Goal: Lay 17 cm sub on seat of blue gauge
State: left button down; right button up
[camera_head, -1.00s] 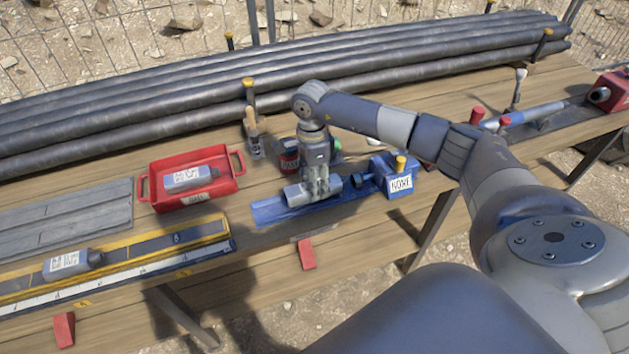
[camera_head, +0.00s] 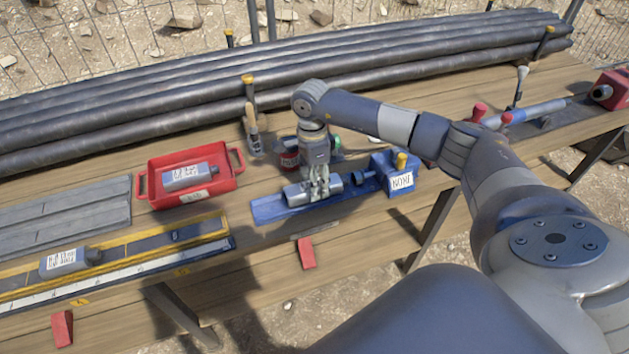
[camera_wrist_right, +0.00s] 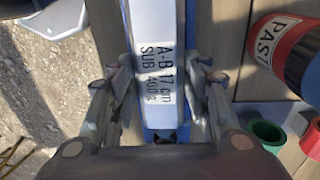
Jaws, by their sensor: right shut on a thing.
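The blue gauge (camera_head: 268,208) lies on the table, with a flat blue seat and a blue block (camera_head: 401,182) labelled NONE at its right end. My right gripper (camera_head: 318,194) is shut on the grey 17 cm sub (camera_head: 298,194), right over the seat. In the right wrist view the sub (camera_wrist_right: 158,45) lies between my fingers, its label reading A-B 17 cm SUB. In the head view the sub lies along the seat, low on it; I cannot tell whether it touches. My left gripper is not in view.
A red tray (camera_head: 238,182) holding another labelled sub (camera_head: 190,177) stands to the left. A further sub (camera_head: 68,262) lies on the yellow-edged rack (camera_head: 210,228). A PASTE can (camera_head: 289,160) stands close behind my gripper. Long pipes (camera_head: 150,105) fill the back.

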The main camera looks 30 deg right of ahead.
jog(key=o, duration=1.5)
jog(key=shift+o, duration=1.4)
jog(key=shift+r+p, duration=2.05)
jog(key=shift+r, duration=1.5)
